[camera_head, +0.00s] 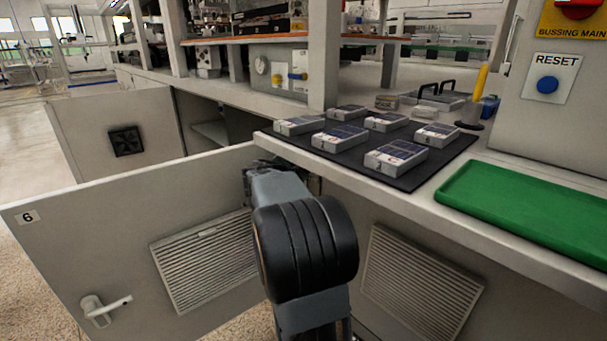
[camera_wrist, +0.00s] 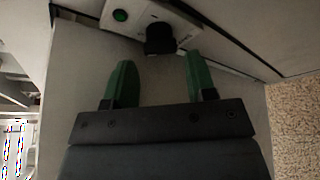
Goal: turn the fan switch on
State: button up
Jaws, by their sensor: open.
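In the wrist view, a black knob (camera_wrist: 160,39), which looks like the fan switch, sticks out from a light panel (camera_wrist: 138,14). A round green light or button (camera_wrist: 120,15) sits on the same panel, left of the knob. Small lettering beside the knob is too blurred to read. My gripper (camera_wrist: 158,60) has its two green fingers spread wide and empty, one on each side of the knob's line. The knob appears just beyond the fingertips; contact cannot be told. In the head view my arm hides the gripper and the switch.
An open cabinet door marked 6 (camera_head: 100,220) stands left of my arm. A counter with a dark mat (camera_head: 400,178) holding several boxes and a green tray (camera_head: 530,212) lies to the right.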

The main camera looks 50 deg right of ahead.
jog(key=shift+b+x, duration=0.3)
jog(key=shift+x, duration=1.5)
jog(key=shift+c, duration=0.5)
jog(key=c, duration=0.5)
jog(key=shift+c, duration=0.2)
